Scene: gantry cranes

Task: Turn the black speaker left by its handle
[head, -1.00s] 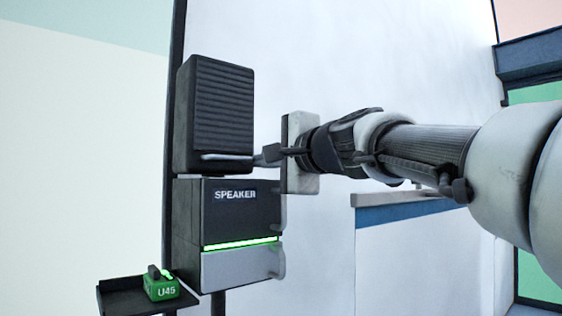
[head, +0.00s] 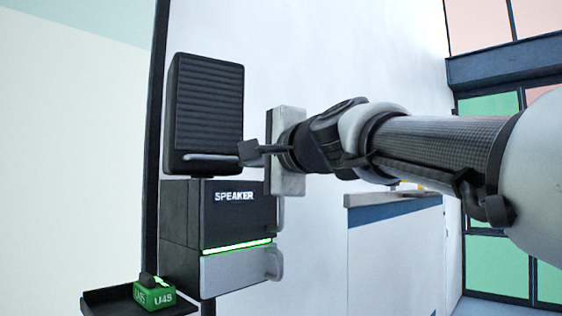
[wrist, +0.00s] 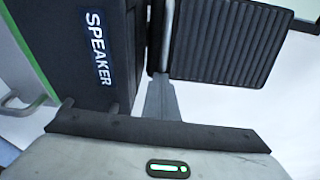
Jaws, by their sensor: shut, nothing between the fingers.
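The black speaker (head: 208,110) is a ribbed black box on top of a unit labelled SPEAKER. Its grey bar handle (head: 212,158) runs along the lower edge of its front. My gripper (head: 247,153) is shut and empty, its tip close to the handle's right end in the head view. In the wrist view, the shut fingers (wrist: 161,103) point to the lower end of the handle (wrist: 167,35), beside the ribbed speaker front (wrist: 232,38). I cannot tell whether they touch it.
The SPEAKER unit (head: 235,222) below has a lit green strip and grey side handles. A green U45 block (head: 154,295) sits on a small dark shelf (head: 105,300) at lower left. A white counter with a blue band (head: 395,212) stands at the right behind my arm.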

